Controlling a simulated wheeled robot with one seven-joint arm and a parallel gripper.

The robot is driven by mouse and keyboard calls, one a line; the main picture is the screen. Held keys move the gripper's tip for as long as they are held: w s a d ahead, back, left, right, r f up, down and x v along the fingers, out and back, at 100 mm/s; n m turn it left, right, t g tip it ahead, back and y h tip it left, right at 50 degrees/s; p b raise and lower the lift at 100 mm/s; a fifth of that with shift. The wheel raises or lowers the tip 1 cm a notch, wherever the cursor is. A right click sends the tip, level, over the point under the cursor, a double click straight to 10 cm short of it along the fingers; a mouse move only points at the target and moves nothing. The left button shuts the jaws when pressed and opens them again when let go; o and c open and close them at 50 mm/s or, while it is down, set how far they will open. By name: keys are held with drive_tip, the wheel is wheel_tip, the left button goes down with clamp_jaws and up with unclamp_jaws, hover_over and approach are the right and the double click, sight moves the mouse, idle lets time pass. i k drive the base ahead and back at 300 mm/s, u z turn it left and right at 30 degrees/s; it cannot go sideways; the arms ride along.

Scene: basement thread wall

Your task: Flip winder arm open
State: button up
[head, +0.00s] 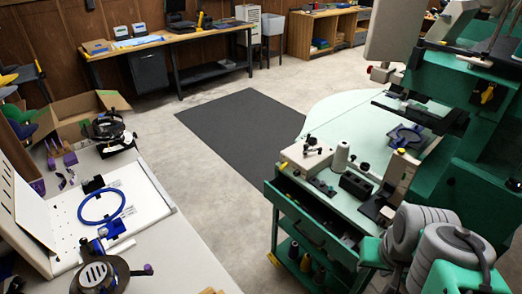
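I cannot tell for certain which part is the winder arm. A small white box (307,154) with dark knobs or posts on top sits on the green worktop (330,117), and it may be the winder. The position of any arm on it is too small to read. A white thread spool (340,157) stands just to its right. My gripper is not in view, and nothing is seen touching the white box.
The green machine (450,95) rises at the right. Grey rounded bodies (408,232) crowd the lower right. An open drawer (310,222) juts out under the worktop. A left table carries a blue hoop (101,206). Concrete floor and a dark mat (240,128) are clear between.

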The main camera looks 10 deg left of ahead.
sight(306, 146)
drive_tip(key=u, duration=0.85)
drive_tip(key=i, duration=0.8)
drive_tip(key=u, duration=0.35)
